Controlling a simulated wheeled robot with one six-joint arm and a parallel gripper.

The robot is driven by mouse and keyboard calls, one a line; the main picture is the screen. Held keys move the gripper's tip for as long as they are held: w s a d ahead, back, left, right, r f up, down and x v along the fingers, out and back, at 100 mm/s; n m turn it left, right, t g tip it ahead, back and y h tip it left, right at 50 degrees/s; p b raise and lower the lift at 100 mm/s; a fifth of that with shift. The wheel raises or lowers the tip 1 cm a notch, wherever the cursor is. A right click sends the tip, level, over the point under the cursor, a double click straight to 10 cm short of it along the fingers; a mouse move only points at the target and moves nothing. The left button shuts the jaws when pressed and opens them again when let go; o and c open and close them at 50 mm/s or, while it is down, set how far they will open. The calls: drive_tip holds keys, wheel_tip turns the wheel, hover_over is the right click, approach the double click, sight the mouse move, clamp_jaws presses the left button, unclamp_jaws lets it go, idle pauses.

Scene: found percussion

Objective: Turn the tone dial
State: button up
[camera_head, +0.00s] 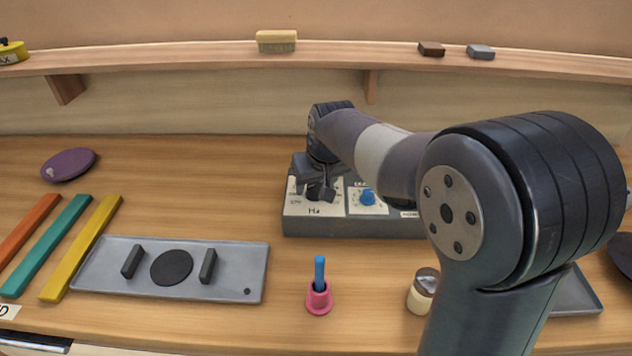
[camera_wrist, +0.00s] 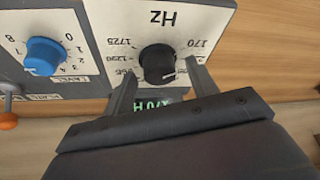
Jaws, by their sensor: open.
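The tone dial is a black round knob (camera_wrist: 158,62) with a pale pointer line, on a white panel marked "Hz" with numbers around it. In the wrist view my gripper (camera_wrist: 161,72) is open, with one finger on each side of the knob. I cannot tell whether the fingers touch it. A green digital readout (camera_wrist: 155,104), partly hidden by my gripper, shows what looks like "170 H". In the head view my gripper (camera_head: 318,184) is over the left part of the grey control box (camera_head: 330,228), hiding most of the dial.
A blue level knob (camera_head: 368,197) sits right of the dial. An orange-tipped lever (camera_wrist: 8,121) shows in the wrist view. A grey plate (camera_head: 225,280), a pink holder (camera_head: 319,298) and a small jar (camera_head: 420,300) stand in front. A shelf (camera_head: 200,58) runs behind.

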drive_tip(key=c, duration=1)
drive_tip(key=shift+o, duration=0.2)
drive_tip(key=shift+m, duration=0.3)
drive_tip(key=shift+a+m+h, duration=0.15)
drive_tip(key=shift+m+h, duration=0.45)
drive_tip(key=shift+m, duration=0.6)
drive_tip(key=shift+m+h, duration=0.5)
drive_tip(key=shift+m, duration=0.9)
drive_tip(key=o, duration=1)
drive_tip(key=shift+c, duration=0.2)
